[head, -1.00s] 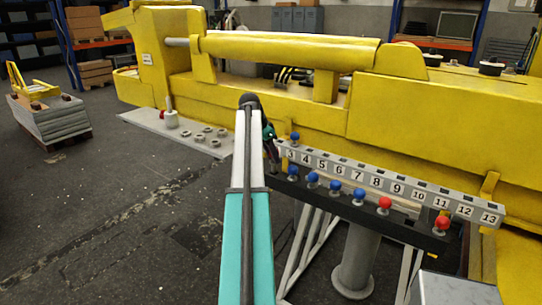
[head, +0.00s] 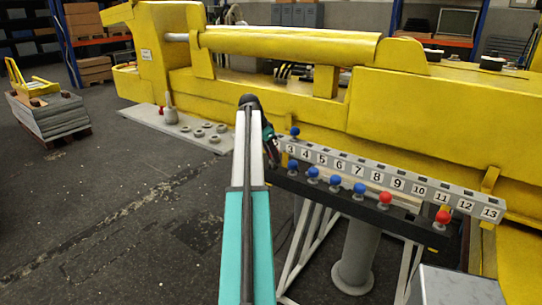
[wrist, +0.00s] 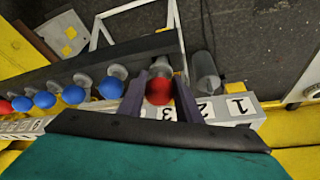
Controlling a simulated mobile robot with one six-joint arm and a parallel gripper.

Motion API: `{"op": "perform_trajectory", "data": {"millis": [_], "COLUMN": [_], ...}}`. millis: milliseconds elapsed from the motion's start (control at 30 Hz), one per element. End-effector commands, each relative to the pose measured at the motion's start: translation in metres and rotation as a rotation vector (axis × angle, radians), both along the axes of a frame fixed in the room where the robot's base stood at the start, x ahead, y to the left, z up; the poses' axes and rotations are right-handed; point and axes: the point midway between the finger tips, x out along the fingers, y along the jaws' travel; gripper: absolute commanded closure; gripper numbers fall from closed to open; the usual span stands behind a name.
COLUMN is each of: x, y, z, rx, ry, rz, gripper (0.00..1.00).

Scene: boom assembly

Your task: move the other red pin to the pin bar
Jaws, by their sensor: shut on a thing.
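In the wrist view, my gripper (wrist: 160,95) is shut on a red pin (wrist: 159,90), with a dark finger on each side of its round head. The pin is at the end of the dark bar (wrist: 60,70), near number 3 of the pale numbered bar (wrist: 190,108). I cannot tell whether it is seated in anything. The head view also shows the dark bar (head: 405,222), carrying several blue pins (head: 335,181) and two red pins (head: 385,197) (head: 443,217). My arm hides the held pin and most of the gripper there.
A blue pin (head: 295,131) stands on the numbered bar (head: 345,163). The yellow boom (head: 430,115) lies behind it. A grey plate (head: 180,128) with several round parts lies at left.

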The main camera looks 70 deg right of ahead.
Motion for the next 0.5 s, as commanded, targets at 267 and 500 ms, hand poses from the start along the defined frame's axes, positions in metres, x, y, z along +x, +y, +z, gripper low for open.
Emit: {"op": "perform_trajectory", "data": {"millis": [267,500], "x": [0.0,0.0], "y": [0.0,0.0], "z": [-0.006,-0.012], "rx": [-0.001,-0.001], "ry": [0.0,0.0], "rz": [0.0,0.0], "gripper": [0.98,0.98]}}
